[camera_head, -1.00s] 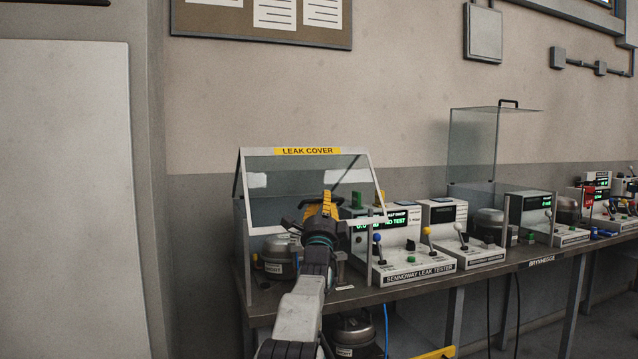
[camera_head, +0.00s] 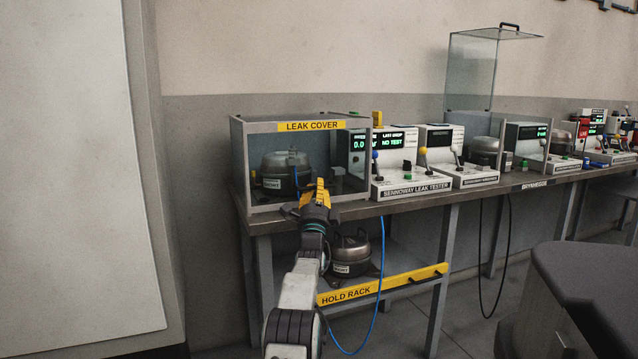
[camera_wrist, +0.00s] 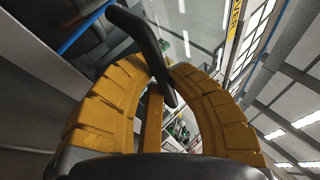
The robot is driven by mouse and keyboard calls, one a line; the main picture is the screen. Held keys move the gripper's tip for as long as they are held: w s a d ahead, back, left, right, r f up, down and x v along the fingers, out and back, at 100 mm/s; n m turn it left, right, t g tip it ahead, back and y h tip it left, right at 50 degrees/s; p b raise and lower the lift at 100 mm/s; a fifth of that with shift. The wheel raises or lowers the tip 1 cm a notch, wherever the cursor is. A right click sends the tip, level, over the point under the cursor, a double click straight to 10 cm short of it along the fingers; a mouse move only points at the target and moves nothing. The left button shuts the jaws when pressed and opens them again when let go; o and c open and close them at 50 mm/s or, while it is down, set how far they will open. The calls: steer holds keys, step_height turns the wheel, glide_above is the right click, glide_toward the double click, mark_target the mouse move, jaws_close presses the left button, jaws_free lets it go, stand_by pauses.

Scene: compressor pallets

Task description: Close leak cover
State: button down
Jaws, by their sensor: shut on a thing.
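The leak cover (camera_head: 310,126) is a clear, pale-framed box front with a yellow label strip along its top edge, at the left end of the bench. It stands down and upright in front of a grey compressor (camera_head: 285,172), seen through the pane. My gripper (camera_head: 316,190) is at the cover's lower front edge in the head view. In the wrist view its yellow fingers (camera_wrist: 158,75) are shut around a dark bar, the cover's handle (camera_wrist: 140,40). The handle is hidden behind the gripper in the head view.
The leak tester (camera_head: 400,165), with screens and coloured levers, stands right of the cover. Below the bench top (camera_head: 400,205), a hold rack (camera_head: 372,287) carries another compressor (camera_head: 350,255). A blue hose (camera_head: 381,270) hangs at the front. A dark surface (camera_head: 590,290) is at lower right.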

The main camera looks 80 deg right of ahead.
steer(key=shift+w+d+f, duration=0.1)
steer(key=shift+d+f, duration=0.05)
steer(key=shift+f, duration=0.3)
steer(key=shift+f, duration=0.1)
steer(key=c, duration=1.4)
jaws_free()
steer(key=v, duration=1.1)
steer(key=shift+a, duration=0.4)
steer(key=shift+f, duration=0.15)
